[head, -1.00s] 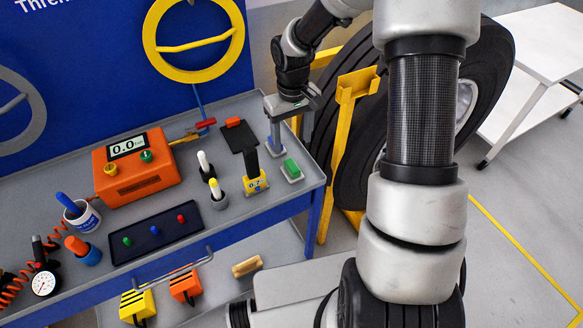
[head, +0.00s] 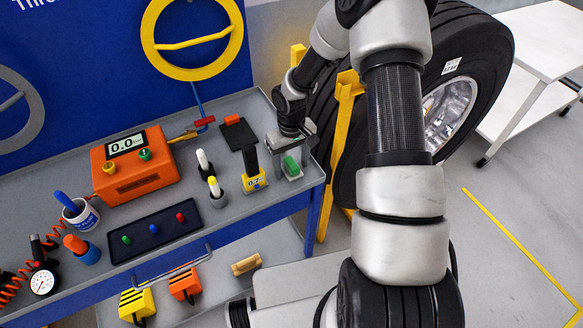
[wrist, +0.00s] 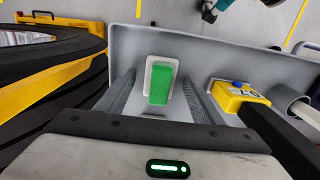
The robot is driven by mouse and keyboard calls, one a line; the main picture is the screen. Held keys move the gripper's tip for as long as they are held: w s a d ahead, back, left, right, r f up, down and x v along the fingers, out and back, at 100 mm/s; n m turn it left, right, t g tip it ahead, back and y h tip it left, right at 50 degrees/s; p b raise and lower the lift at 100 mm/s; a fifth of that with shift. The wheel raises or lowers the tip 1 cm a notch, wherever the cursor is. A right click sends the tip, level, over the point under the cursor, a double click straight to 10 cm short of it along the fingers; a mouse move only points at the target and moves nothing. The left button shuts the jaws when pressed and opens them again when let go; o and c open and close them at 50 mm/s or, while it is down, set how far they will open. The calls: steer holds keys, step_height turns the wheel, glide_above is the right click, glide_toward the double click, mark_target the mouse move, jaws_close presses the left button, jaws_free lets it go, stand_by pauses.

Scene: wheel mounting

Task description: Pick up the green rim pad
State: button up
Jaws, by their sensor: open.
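The green rim pad (head: 291,164) is a small green block on a pale base, at the right end of the grey bench top. In the wrist view the green pad (wrist: 161,84) lies on its pale base between the two fingers, nearer the left one. My gripper (head: 290,158) is above the pad, pointing down. In the wrist view my gripper (wrist: 160,95) is open, with a finger on each side of the pad and gaps to both. The exact height of the fingertips above the bench is hard to tell.
A yellow post (head: 341,150) and a big tyre (head: 420,100) are to the right. The bench edge (head: 255,212) is near.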

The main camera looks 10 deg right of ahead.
mark_target(291, 163)
steer(key=c, duration=1.2)
steer(key=shift+o, duration=0.2)
steer(key=shift+r, duration=0.15)
step_height(291, 163, up, 10)
steer(key=shift+f, duration=0.1)
